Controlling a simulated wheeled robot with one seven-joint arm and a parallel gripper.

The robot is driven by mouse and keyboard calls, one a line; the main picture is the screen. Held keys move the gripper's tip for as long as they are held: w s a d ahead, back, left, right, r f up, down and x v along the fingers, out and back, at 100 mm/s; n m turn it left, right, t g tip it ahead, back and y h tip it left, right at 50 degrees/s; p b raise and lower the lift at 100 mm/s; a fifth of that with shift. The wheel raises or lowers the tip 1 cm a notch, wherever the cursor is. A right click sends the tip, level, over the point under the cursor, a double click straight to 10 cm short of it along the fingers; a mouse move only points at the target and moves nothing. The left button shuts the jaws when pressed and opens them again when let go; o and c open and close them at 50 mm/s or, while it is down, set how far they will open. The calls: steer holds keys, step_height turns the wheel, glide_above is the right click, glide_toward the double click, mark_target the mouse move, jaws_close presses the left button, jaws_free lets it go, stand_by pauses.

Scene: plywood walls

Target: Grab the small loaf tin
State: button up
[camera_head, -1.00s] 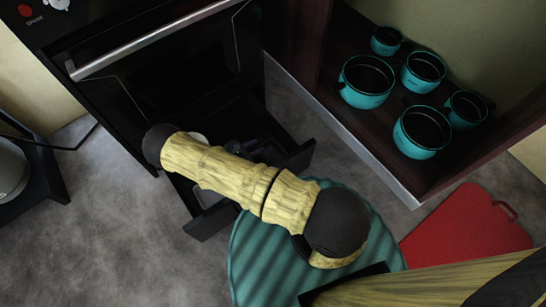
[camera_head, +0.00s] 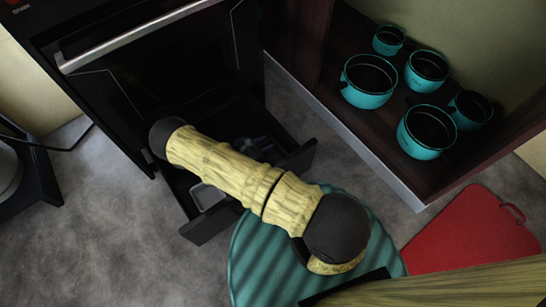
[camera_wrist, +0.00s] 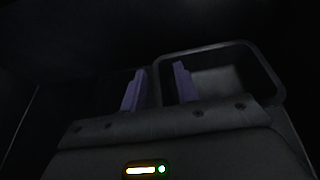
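The small loaf tin (camera_wrist: 225,82) is a dark-rimmed, rectangular open tin with a lighter grey inside, at upper right in the wrist view. My gripper (camera_wrist: 158,88) shows there with two purple fingers apart. The right finger overlaps the tin's opening and the left finger is outside it, so the tin's left wall appears between them. Contact cannot be told in the dark. In the head view a pale grey tin (camera_head: 207,196), probably the same one, lies in the open drawer (camera_head: 206,229), partly covered by my arm. My gripper cannot be made out there.
The drawer is pulled out beneath a black oven (camera_head: 150,60). Dark bluish items (camera_head: 258,148) lie farther right in it. Several teal pots (camera_head: 368,88) stand on a dark shelf (camera_head: 395,160) at right. A teal round top (camera_head: 250,270) and a red board (camera_head: 470,235) are nearby.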

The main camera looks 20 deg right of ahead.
stand_by(0.3)
jaws_close()
step_height(320, 180, up, 10)
steer(key=p, duration=0.6)
stand_by(0.5)
